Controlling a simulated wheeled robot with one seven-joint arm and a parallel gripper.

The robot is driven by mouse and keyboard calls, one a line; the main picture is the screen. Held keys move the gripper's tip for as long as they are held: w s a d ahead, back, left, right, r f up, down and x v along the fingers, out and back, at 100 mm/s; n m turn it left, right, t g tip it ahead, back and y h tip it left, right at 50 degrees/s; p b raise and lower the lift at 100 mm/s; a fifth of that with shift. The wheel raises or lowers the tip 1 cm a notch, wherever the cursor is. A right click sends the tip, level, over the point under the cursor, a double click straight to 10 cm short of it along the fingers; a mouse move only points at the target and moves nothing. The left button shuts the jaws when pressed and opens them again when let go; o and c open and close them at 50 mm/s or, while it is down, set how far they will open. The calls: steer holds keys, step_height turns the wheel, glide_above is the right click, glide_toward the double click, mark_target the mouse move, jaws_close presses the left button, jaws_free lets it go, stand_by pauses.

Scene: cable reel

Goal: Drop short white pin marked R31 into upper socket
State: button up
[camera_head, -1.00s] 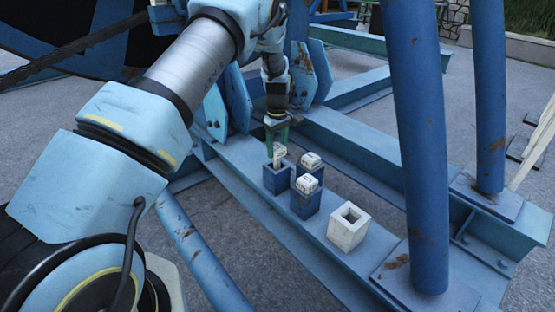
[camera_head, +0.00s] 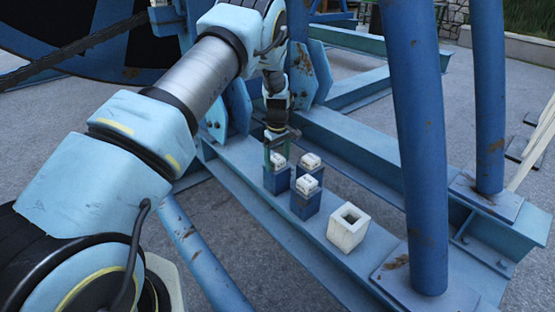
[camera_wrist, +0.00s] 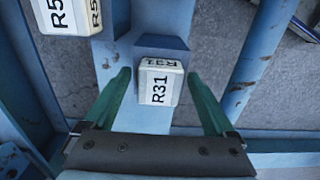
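The short white pin marked R31 (camera_wrist: 160,85) is between the fingers of my gripper in the wrist view, with a gap on each side. In the head view the pin (camera_head: 278,159) stands at the mouth of a blue square socket (camera_head: 277,182), its top showing above the rim. A bit of blue socket (camera_wrist: 160,43) shows behind it in the wrist view; how deep the pin sits is hidden. My gripper (camera_head: 278,158) is open, its green fingers reaching down around the pin. It also shows in the wrist view (camera_wrist: 160,88).
Another blue socket (camera_head: 305,205) with a white pin (camera_head: 307,184) stands close by, and another white pin (camera_head: 310,160) behind it. A pin marked R5, partly cut off, (camera_wrist: 63,15) shows in the wrist view. An empty white socket (camera_head: 348,228) stands nearer, beside a blue post (camera_head: 424,180).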

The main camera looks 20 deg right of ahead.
step_height(320, 180, up, 11)
steer(key=b, duration=0.1)
steer(key=shift+w+d, duration=0.25)
steer(key=shift+d, duration=0.05)
